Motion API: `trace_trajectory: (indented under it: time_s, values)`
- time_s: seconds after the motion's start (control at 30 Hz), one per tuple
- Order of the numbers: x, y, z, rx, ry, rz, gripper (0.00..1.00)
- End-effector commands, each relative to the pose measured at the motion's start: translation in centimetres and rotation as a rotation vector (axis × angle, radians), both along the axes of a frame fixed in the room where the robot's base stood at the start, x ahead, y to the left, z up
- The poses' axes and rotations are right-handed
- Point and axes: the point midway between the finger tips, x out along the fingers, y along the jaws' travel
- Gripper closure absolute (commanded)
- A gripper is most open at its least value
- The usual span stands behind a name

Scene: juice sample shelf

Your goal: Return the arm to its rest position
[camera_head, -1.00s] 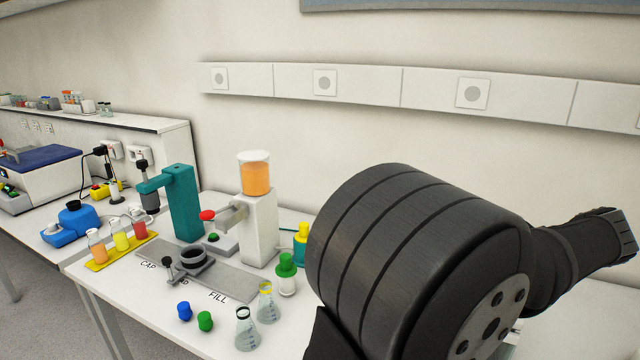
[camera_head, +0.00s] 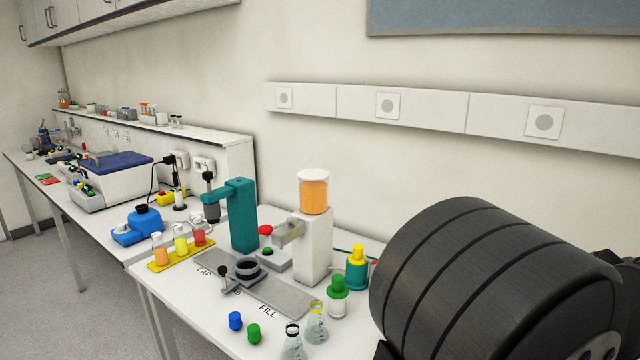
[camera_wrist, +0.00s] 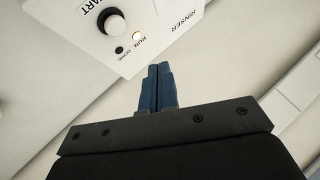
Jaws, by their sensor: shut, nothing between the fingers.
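My gripper (camera_wrist: 158,88) shows in the wrist view with its two blue fingers shut together and nothing between them. It hangs in front of a white device marked RINSER (camera_wrist: 150,35), which has a black-and-white knob and a lit lamp; I cannot tell the distance between them. In the head view, a large black ribbed part of my arm fills the lower right. The gripper itself is not visible there.
The bench holds a teal press (camera_head: 241,215), a white dispenser (camera_head: 315,245) with orange juice, a grey plate (camera_head: 283,297), and a yellow rack (camera_head: 178,257) with juice flasks. Blue (camera_head: 235,320) and green (camera_head: 254,333) caps and glass flasks (camera_head: 317,325) stand near the front edge.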

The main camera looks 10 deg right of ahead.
Motion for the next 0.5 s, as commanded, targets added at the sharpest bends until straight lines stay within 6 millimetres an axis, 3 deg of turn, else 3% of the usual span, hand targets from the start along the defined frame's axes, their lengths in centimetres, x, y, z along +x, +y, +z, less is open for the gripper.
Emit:
trace_trajectory:
  time_s: [0.1, 0.17, 0.27, 0.3, 0.5]
  values:
    - [0.0, 0.0, -2.6, 0.004, 0.002, -0.001, 1.0]
    - [0.0, 0.0, -0.9, -0.007, 0.0, 0.0, 1.0]
    - [0.0, 0.0, -3.1, 0.004, 0.002, -0.001, 1.0]
    - [0.0, -0.1, -1.6, -0.007, 0.0, 0.0, 1.0]
    - [0.0, 0.0, 2.6, -0.005, 0.0, 0.0, 1.0]
